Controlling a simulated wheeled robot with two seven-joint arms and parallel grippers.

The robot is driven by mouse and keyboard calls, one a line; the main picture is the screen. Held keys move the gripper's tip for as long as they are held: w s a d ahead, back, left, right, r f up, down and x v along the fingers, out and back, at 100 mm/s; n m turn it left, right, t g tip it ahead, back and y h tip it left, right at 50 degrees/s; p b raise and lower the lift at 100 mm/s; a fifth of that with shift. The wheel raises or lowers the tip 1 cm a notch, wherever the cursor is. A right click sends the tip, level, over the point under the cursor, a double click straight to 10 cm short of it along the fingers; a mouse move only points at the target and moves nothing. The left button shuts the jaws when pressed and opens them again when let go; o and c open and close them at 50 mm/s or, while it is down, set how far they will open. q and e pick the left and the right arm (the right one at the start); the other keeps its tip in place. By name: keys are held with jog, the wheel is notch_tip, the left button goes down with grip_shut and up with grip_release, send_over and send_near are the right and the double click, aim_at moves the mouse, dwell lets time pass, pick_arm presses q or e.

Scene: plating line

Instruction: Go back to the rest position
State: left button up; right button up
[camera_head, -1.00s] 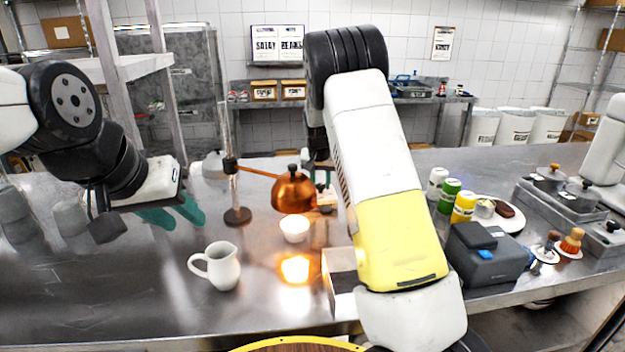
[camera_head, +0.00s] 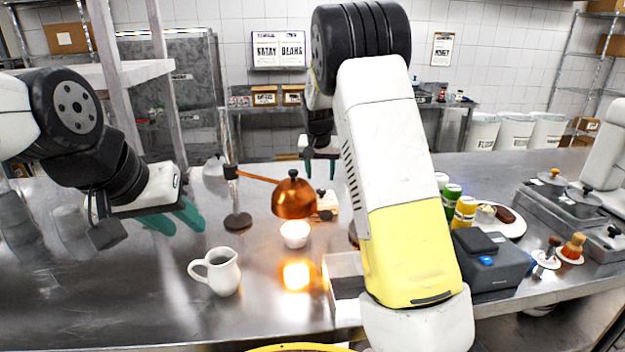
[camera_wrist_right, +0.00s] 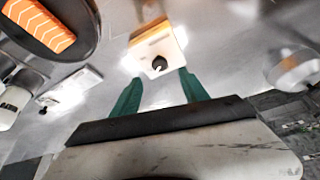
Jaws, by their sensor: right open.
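My left gripper (camera_head: 174,217) hangs over the left part of the steel counter (camera_head: 90,300), its teal fingers spread apart with nothing between them. My right gripper (camera_head: 320,168) is raised behind the copper dome on the stand, partly hidden by my own right arm. In the right wrist view its two teal fingers (camera_wrist_right: 158,92) are apart and empty. A small pale block with a black knob (camera_wrist_right: 158,50) lies beyond the fingertips, apart from them; it also shows in the head view (camera_head: 327,206).
A white jug (camera_head: 217,272) stands front left. Bottles (camera_head: 464,212), a plate (camera_head: 513,228) and a grey box (camera_head: 492,266) stand right. The front-left counter is clear.

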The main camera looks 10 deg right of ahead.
jog(key=shift+s+r, duration=0.1)
jog(key=shift+r, duration=0.2)
jog(key=s+d+r+n+y, duration=0.1)
jog(key=s+r+y, duration=0.1)
jog(key=s+r, duration=0.6)
jog(key=s+r+y, duration=0.1)
jog(key=s+r, duration=0.3)
jog(key=s, duration=0.8)
jog(key=s+a+n+t, duration=0.1)
jog(key=s+n, duration=0.1)
jog(key=s, duration=1.6)
jog(key=shift+s+a+f+n+t, duration=0.2)
jog(key=shift+s+f+n+t, duration=0.1)
jog(key=shift+s+t, duration=0.1)
